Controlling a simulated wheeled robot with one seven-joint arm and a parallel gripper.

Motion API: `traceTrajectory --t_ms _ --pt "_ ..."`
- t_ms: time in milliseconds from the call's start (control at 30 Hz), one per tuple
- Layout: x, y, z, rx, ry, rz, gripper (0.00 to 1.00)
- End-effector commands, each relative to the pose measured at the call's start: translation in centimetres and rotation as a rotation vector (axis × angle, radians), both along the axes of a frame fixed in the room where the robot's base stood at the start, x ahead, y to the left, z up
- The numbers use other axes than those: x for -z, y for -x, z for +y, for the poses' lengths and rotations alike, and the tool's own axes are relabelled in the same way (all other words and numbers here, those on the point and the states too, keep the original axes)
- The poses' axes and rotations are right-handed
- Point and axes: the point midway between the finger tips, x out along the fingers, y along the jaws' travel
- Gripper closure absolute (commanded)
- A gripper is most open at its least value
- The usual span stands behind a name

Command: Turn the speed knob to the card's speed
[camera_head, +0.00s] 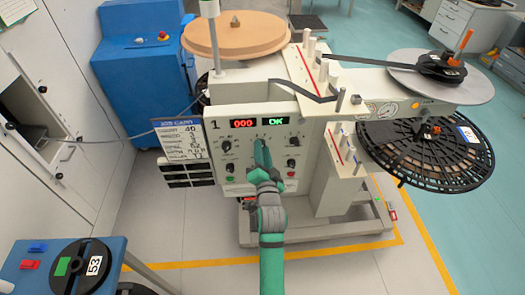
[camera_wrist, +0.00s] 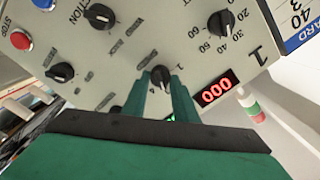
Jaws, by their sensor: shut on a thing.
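The control panel (camera_head: 210,168) of the white machine has several black knobs. My gripper (camera_head: 262,145) is at its middle, shut on a black knob (camera_wrist: 158,75) between the fingertips (camera_wrist: 162,82); the fingers partly hide its scale. A different black knob (camera_wrist: 220,22) has a scale showing 20 to 60; it is at the panel's left in the head view (camera_head: 226,147), untouched. I cannot read which label says speed. The card (camera_head: 183,140) beside the panel shows 40 on its top line; smaller lines are unclear.
The red display (camera_head: 243,124) reads 000 and the green display (camera_head: 275,121) reads OK. Another knob (camera_wrist: 100,15) stands near a label ending in CTION. Red (camera_wrist: 21,40) and blue (camera_wrist: 43,3) buttons sit near the panel edge. Reels (camera_head: 425,150) overhang at right.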

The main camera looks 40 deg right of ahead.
Motion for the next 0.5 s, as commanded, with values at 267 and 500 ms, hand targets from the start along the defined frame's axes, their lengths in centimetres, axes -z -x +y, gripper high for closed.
traceTrajectory --t_ms 267,500 --pt "0.01 0.03 -0.12 0.002 0.000 0.001 0.55" --pt "0.01 0.39 0.30 0.000 0.001 0.001 0.55"
